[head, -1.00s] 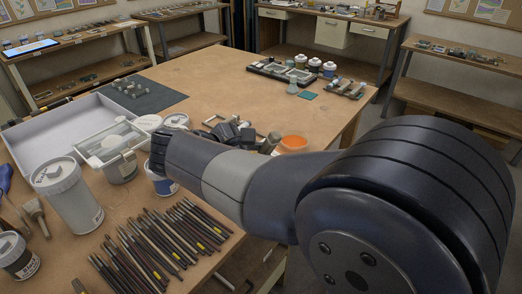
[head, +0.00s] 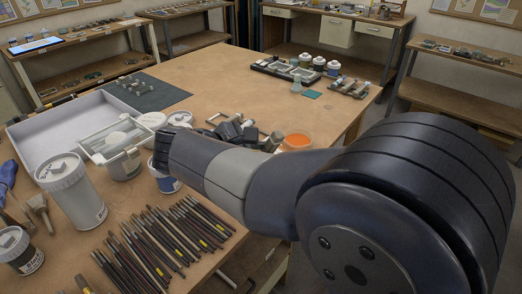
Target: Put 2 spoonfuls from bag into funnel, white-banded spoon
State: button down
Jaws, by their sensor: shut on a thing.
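My gripper (head: 268,142) shows only in part behind my forearm, low over the table's right side. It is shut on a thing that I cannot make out. A round container with orange contents (head: 297,139) sits just right of my gripper; I cannot tell whether it is the bag. A small pale green translucent piece (head: 296,86), possibly the funnel, stands further back, by the dark tray. I cannot make out a white-banded spoon.
Many thin dark sticks (head: 165,238) lie at the table's front. A tall grey jar (head: 75,195), a clamp-lidded container (head: 122,163) and a white tray (head: 60,128) stand at left. The table's middle (head: 225,85) is clear.

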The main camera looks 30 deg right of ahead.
aim_at(269, 143)
jog(key=shift+s+d+r+p, duration=0.15)
jog(key=shift+s+r+p, duration=0.2)
jog(key=shift+r+p, duration=0.45)
jog(key=shift+s+d+r+p, duration=0.1)
jog(key=shift+s+r+p, duration=0.2)
jog(key=shift+r+p, duration=0.45)
notch_tip(269, 143, up, 4)
jog(key=p, duration=0.4)
jog(key=shift+r+p, duration=0.1)
jog(key=shift+p, duration=0.2)
jog(key=shift+r, duration=0.1)
